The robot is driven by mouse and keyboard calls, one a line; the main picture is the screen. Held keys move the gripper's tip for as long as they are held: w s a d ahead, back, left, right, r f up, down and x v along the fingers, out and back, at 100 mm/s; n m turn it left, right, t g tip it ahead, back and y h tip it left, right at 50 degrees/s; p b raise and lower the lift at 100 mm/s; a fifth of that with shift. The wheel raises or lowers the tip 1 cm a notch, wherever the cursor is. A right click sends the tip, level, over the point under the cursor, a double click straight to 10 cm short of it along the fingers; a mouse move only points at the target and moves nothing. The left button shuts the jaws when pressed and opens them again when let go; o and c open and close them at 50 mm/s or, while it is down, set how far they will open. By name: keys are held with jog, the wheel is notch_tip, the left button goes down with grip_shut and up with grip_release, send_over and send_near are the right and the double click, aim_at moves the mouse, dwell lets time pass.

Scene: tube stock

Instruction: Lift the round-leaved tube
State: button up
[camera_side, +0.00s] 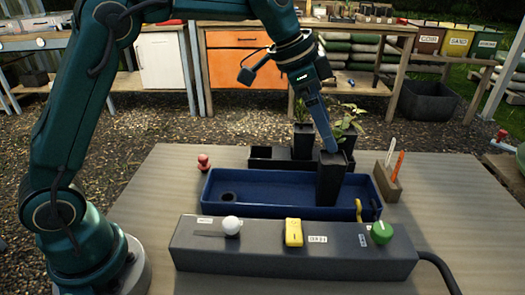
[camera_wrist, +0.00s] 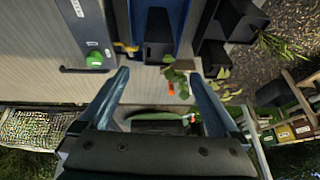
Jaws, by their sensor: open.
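A black tube (camera_side: 331,182) stands upright in the blue tray (camera_side: 225,200), near its right end. It also shows in the wrist view (camera_wrist: 158,27). Two more black tubes stand behind: one (camera_side: 303,141) with narrow leaves and one (camera_side: 350,146) beside round leaves (camera_side: 348,120). Round green leaves (camera_wrist: 177,78) also show in the wrist view. I cannot tell for certain which tube all of these leaves belong to. My gripper (camera_side: 328,148) is at the top of the blue tray's tube. In the wrist view its fingers (camera_wrist: 158,74) are spread apart, with no tube clamped between them.
A dark panel (camera_side: 290,250) with a white knob, yellow switch and green button (camera_side: 382,232) lies in front. A wooden block (camera_side: 388,184) with upright labels stands right of the tray. A red knob (camera_side: 204,162) is at the left. The table's right side is clear.

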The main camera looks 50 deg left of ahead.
aim_at(329, 157)
jog(key=shift+g, duration=0.7)
jog(key=x, duration=0.3)
jog(key=a+x, duration=0.1)
jog(key=x, duration=0.1)
jog(key=shift+s+d+f, duration=0.1)
jog(key=shift+s+f, duration=0.15)
jog(key=shift+f, duration=0.15)
jog(key=shift+x, duration=2.15)
grip_shut()
jog(key=shift+r, duration=0.1)
